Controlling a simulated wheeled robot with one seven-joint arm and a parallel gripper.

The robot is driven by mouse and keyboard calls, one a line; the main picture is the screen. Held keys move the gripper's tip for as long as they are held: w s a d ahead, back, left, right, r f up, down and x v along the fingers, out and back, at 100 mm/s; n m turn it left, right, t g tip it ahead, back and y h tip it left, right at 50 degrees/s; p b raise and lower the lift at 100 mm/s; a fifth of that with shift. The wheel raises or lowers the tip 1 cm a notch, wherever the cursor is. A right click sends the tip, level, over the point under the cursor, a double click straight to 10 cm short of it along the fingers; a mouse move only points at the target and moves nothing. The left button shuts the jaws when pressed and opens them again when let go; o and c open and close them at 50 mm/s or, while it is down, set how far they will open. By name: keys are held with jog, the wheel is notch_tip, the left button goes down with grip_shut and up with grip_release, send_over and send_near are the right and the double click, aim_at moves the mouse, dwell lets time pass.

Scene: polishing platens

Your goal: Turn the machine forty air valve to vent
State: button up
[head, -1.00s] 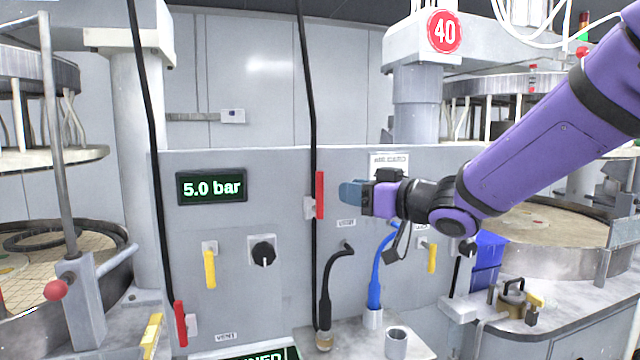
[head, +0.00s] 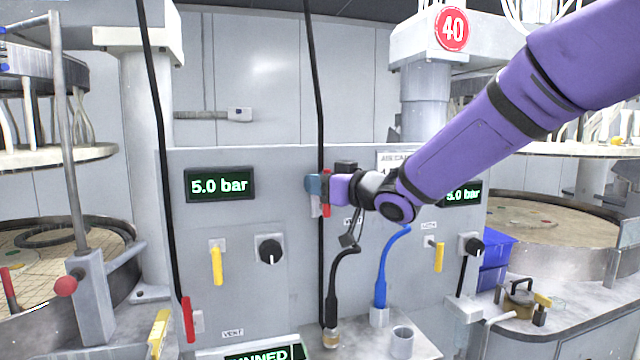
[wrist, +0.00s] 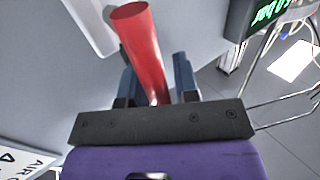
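A red valve lever (head: 327,208) stands upright on the grey panel beside a black vertical hose, in the middle of the head view. My gripper (head: 316,188) is at this lever, and its blue fingers partly cover it. In the wrist view the red lever (wrist: 146,50) lies between the two blue fingers of my gripper (wrist: 160,85). The fingers are apart, with a visible gap at least on the right side. A round red sign reading 40 (head: 452,30) is on the column above this side of the panel.
Another red lever (head: 187,318) sits lower left, above a VENT label (head: 233,333). Yellow levers (head: 217,265) and black knobs (head: 270,250) are on the panel. A blue hose (head: 384,270) and a black hose (head: 334,290) hang below my gripper. A display (head: 220,184) reads 5.0 bar.

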jog(key=shift+c, duration=0.3)
grip_shut()
